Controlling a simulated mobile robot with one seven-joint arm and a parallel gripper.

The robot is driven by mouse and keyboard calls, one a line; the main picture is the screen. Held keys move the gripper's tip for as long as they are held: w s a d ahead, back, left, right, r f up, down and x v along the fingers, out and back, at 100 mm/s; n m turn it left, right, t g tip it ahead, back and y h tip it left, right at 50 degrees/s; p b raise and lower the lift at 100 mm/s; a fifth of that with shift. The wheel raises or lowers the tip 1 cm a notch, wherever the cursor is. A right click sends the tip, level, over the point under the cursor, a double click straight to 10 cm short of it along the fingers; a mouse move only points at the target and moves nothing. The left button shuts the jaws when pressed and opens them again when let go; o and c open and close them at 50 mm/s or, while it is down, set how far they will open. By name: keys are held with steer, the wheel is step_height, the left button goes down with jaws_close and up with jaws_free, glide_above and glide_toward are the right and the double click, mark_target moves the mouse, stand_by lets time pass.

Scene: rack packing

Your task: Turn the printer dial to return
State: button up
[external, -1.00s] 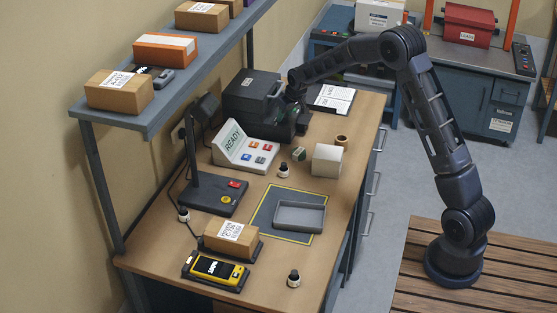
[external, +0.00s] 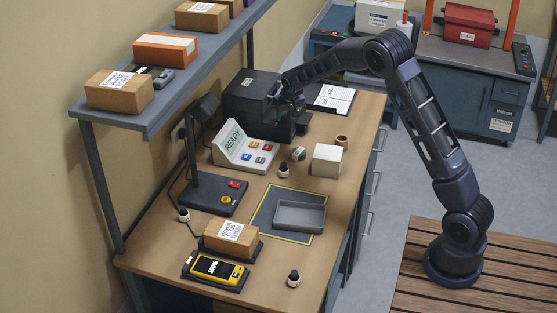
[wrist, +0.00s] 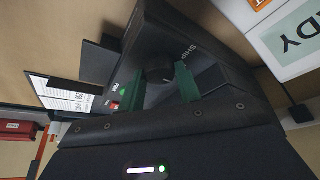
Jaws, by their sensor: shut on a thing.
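The dark grey printer (external: 247,97) stands at the far end of the desk, against the wall side. In the wrist view its face (wrist: 178,35) carries a word that seems to begin with "SHIP", beside the dark round dial (wrist: 158,74). My gripper (external: 283,108) is at the printer's front. In the wrist view its two green fingers (wrist: 161,84) are on either side of the dial, shut on it. Part of the dial is hidden by the fingers, and its exact setting is hard to read. No "return" mark is legible.
The white "READY" console (external: 243,147) stands close in front of the printer. A white box (external: 326,161) and a tape roll (external: 342,141) are to the right. A paper sheet (external: 330,97) lies behind my gripper. A grey tray (external: 299,217) lies nearer the front.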

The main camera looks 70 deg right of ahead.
steer(key=o, duration=1)
steer(key=shift+c, duration=0.2)
steer(key=v, duration=1)
steer(key=shift+r, duration=0.35)
steer(key=shift+s+a, duration=0.1)
steer(key=shift+a, duration=0.05)
